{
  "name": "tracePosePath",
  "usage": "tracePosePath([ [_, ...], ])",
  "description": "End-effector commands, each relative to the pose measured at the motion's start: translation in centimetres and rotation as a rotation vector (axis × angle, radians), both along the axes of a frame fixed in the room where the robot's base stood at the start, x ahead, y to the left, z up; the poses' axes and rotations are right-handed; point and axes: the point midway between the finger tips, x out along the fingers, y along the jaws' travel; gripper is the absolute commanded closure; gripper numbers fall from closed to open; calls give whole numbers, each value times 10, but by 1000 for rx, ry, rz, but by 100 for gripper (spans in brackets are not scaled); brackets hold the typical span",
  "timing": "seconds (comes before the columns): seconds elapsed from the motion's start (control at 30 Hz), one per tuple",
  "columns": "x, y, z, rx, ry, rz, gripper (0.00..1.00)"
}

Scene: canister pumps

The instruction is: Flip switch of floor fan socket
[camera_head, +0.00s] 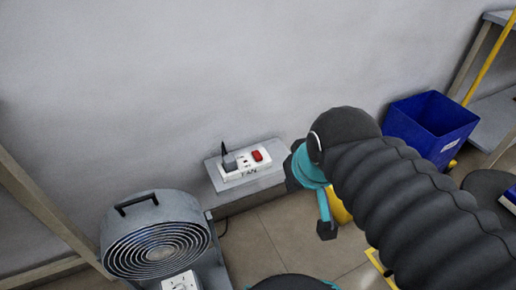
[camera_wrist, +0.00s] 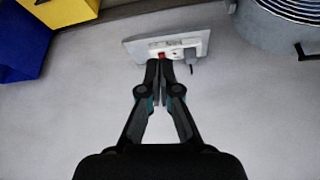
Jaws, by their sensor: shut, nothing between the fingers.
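The white floor fan socket (camera_head: 246,171), labelled FAN, sits on a small grey ledge against the wall. Its red switch (camera_head: 257,155) is at the right end, and a dark plug (camera_head: 229,160) stands in the left end. In the wrist view the red switch (camera_wrist: 162,57) lies just beyond the tips of my gripper (camera_wrist: 159,66). My gripper is shut and empty, its fingers close together. The tips overlap the switch's lower edge in that view; I cannot tell if they touch. In the head view my arm hides most of the gripper, right of the ledge.
The grey floor fan (camera_head: 137,216) stands left of the ledge, with another white socket (camera_head: 181,283) in front of it. A blue bin (camera_head: 430,126) is at the right, near a shelf (camera_head: 492,112). Wall above the ledge is bare.

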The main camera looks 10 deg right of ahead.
Motion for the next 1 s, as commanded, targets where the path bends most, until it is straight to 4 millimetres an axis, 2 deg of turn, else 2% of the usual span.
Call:
tracePosePath([
  [0.17,21,0,8,-63,44,125,100],
  [0.4,74,1,20,-198,142,448,100],
  [0.57,113,1,22,-271,202,675,100],
  [0.77,163,2,15,-342,269,970,100],
  [1.0,222,2,-6,-396,331,1328,100],
])
